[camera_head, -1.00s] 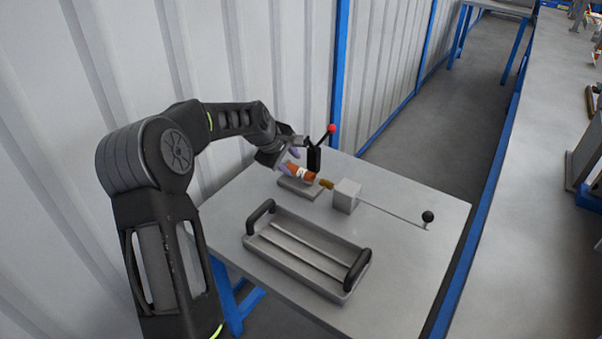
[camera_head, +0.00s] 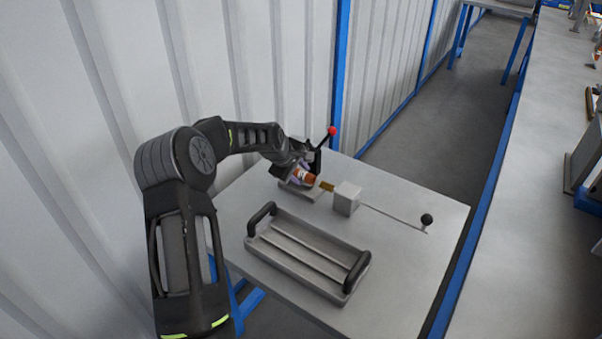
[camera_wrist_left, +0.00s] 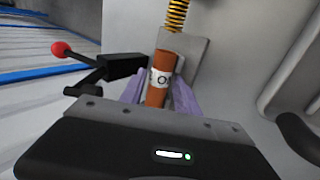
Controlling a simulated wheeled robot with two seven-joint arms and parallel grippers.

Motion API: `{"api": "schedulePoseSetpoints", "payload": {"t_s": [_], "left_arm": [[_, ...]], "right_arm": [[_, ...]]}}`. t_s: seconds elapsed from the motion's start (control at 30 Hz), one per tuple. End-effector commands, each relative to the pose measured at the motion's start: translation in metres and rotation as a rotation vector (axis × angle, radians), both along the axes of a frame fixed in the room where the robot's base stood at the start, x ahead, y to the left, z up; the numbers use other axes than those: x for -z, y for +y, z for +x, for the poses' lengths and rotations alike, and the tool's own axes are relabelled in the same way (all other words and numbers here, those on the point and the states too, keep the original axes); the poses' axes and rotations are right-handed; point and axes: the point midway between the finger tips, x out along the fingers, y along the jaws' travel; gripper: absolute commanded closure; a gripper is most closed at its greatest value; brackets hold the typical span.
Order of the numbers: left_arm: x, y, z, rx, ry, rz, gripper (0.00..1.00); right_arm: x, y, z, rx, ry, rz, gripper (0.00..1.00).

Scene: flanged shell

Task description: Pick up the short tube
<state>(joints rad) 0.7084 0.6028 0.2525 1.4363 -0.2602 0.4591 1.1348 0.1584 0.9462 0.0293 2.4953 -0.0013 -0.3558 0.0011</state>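The short tube is orange-brown with a white lettered band. In the head view the tube (camera_head: 307,177) lies over a small grey plate (camera_head: 300,191) on the table. In the left wrist view the tube (camera_wrist_left: 157,90) lies between the purple fingers of my left gripper (camera_wrist_left: 158,92). In the head view my left gripper (camera_head: 298,172) is down at the tube, its fingers on either side of it. The fingers look open; whether either touches the tube is hard to see. My right gripper is not in view.
A brass coil (camera_head: 327,186) sits between the tube and a grey block (camera_head: 346,198) with a rod and black knob (camera_head: 427,219). A black clamp with a red ball (camera_head: 332,131) stands close behind the gripper. A grey tray (camera_head: 300,262) with black handles lies in front.

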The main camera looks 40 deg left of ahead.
Motion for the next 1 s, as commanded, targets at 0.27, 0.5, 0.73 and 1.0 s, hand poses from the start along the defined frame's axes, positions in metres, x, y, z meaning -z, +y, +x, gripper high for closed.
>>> {"api": "schedulePoseSetpoints", "payload": {"t_s": [0.27,0.5,0.73,1.0], "left_arm": [[0.0017,0.0003,0.0013,-0.001,-0.001,0.001,0.62],[0.0016,0.0003,0.0012,-0.001,-0.001,0.001,0.62],[0.0015,0.0003,0.0011,0.000,-0.001,0.001,0.72],[0.0017,0.0004,0.0011,0.000,0.000,0.001,0.94]], "right_arm": [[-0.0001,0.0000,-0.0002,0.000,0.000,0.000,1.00],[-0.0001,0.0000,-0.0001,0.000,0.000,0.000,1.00],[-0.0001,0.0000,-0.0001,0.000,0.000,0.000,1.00],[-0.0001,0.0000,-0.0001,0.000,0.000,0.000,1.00]]}}
